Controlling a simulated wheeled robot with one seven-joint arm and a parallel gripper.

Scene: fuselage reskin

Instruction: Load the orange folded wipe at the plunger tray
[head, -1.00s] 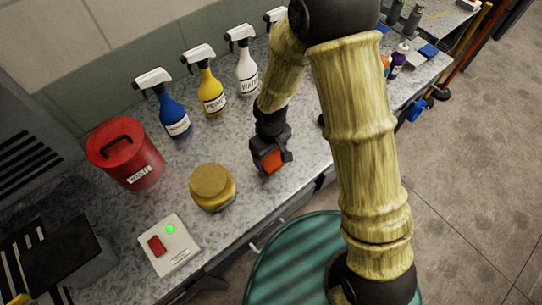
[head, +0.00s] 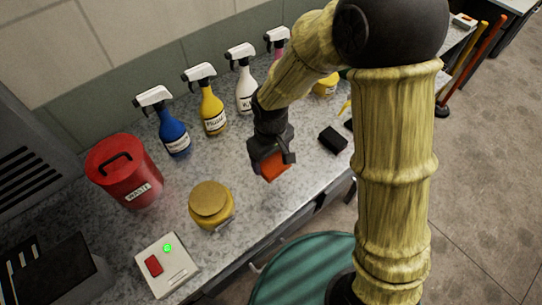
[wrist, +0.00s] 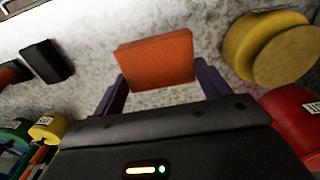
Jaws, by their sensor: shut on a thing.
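My gripper (head: 270,166) is shut on the orange folded wipe (head: 275,167), which it holds above the grey speckled bench top. In the wrist view the wipe (wrist: 155,60) sits flat and square between the two dark fingers of my gripper (wrist: 158,85). A gold-lidded round jar (head: 211,203), possibly the plunger tray, stands on the bench left of my gripper; it also shows at the upper right of the wrist view (wrist: 270,45). The wipe and the jar are apart.
A red waste can (head: 124,172), a white box with a red switch and green light (head: 167,264), and several spray bottles (head: 211,108) stand around the bench. A black block (head: 333,139) lies to the right. Bench near the wipe is clear.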

